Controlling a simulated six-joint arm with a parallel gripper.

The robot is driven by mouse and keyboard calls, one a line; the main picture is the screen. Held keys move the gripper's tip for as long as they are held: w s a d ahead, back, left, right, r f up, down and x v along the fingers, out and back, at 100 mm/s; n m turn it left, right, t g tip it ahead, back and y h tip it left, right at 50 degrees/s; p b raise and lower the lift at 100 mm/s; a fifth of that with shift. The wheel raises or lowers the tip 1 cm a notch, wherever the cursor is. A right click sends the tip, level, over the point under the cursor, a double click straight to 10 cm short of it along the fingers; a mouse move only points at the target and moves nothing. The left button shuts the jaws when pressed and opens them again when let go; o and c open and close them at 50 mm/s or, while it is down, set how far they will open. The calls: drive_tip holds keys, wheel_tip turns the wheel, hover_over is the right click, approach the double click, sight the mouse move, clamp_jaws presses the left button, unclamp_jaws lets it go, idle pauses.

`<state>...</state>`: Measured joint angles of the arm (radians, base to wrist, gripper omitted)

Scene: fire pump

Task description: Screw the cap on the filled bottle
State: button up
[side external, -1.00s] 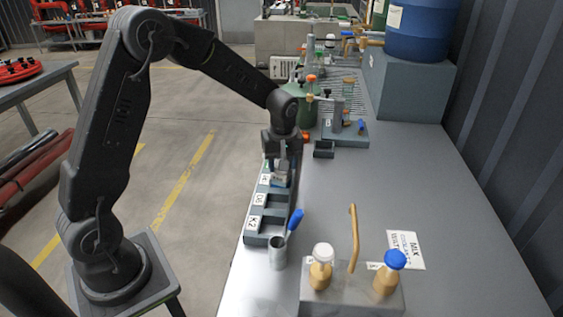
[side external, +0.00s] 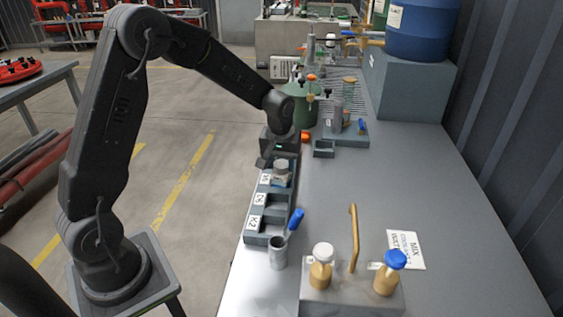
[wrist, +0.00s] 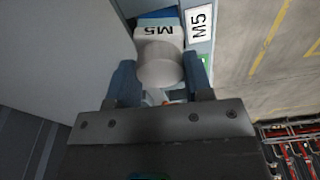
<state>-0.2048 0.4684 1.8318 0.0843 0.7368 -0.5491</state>
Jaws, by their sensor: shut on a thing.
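A squat bottle (side external: 281,180) stands in the far slot of the grey rack (side external: 250,240). Its M5 label (wrist: 158,30) shows in the wrist view, beside the rack's own M5 tag. A pale grey-white round cap (wrist: 160,67) sits at the bottle's top. My gripper (wrist: 163,80) has one finger on each side of this cap and is shut on it. I cannot tell how far the cap is threaded, and the bottle's contents are hidden.
Nearer rack slots are empty. A metal cup (side external: 278,252) with a blue-handled tool stands by the near end. A block (side external: 350,295) holds two brass bottles, one white-capped, one blue-capped. A small dark tray (side external: 324,149) lies right of my gripper. The bench's middle right is clear.

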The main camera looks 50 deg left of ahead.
drive_tip(key=m, duration=0.4)
drive_tip(key=shift+m, duration=0.3)
drive_tip(key=shift+m+h, duration=0.5)
drive_tip(key=shift+m, duration=1.8)
drive_tip(key=o, duration=1.4)
drive_tip(key=shift+c, duration=0.2)
drive_tip(key=shift+r, duration=0.65)
drive_tip(key=shift+r, duration=0.4)
